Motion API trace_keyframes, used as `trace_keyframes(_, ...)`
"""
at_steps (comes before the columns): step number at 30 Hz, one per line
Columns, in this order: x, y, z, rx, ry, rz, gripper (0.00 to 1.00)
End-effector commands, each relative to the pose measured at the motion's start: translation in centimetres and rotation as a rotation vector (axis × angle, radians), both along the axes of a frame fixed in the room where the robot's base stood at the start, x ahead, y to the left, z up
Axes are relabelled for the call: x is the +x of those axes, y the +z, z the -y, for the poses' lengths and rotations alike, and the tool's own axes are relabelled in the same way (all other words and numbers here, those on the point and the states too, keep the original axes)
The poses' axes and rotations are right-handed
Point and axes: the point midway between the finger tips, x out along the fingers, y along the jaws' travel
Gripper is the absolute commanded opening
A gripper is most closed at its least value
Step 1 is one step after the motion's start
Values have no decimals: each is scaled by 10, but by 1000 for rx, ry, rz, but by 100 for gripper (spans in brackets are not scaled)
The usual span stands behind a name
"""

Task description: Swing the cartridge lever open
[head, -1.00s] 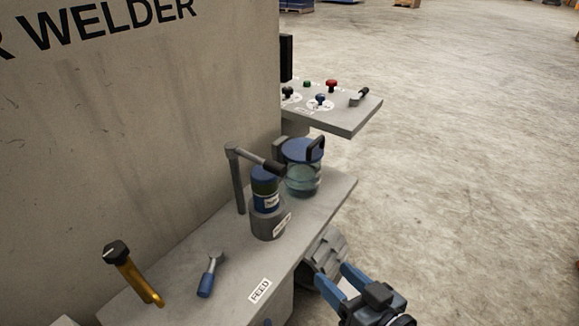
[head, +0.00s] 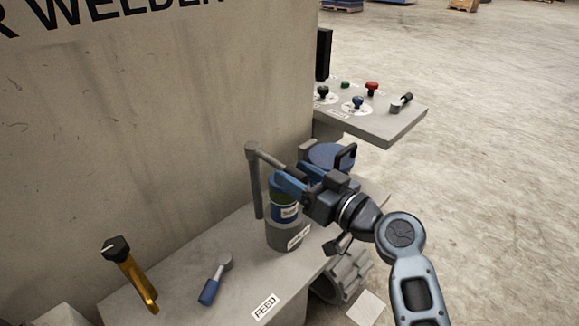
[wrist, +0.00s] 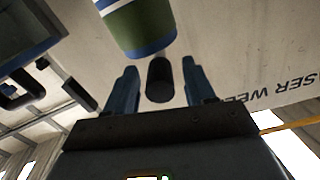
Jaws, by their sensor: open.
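The cartridge lever (head: 257,183) is a grey upright post with an arm bent over the top of the cartridge. Its black grip (wrist: 160,80) lies between my two fingers in the wrist view, with a gap on each side. My gripper (head: 291,175) is open, with blue fingers at the lever's end just above the cartridge. The cartridge (head: 287,212), with green, blue and white bands, stands in a grey round holder (head: 287,238). It also shows above the fingers in the wrist view (wrist: 138,25). The gripper hides the lever's grip in the head view.
A blue-lidded jar (head: 331,155) stands close behind my gripper, partly hidden. A control shelf (head: 385,125) with knobs sits at the back right. A yellow-handled lever (head: 135,280) and a small blue-handled lever (head: 211,289) are at the left. The welder wall (head: 150,130) rises behind.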

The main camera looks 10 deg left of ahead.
Motion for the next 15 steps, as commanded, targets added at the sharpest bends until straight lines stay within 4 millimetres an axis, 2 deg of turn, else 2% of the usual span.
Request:
trace_keyframes(6, 14, 0, -17, 1, 0, -1, 54)
trace_keyframes(15, 16, 0, -20, 0, -2, 0, 54)
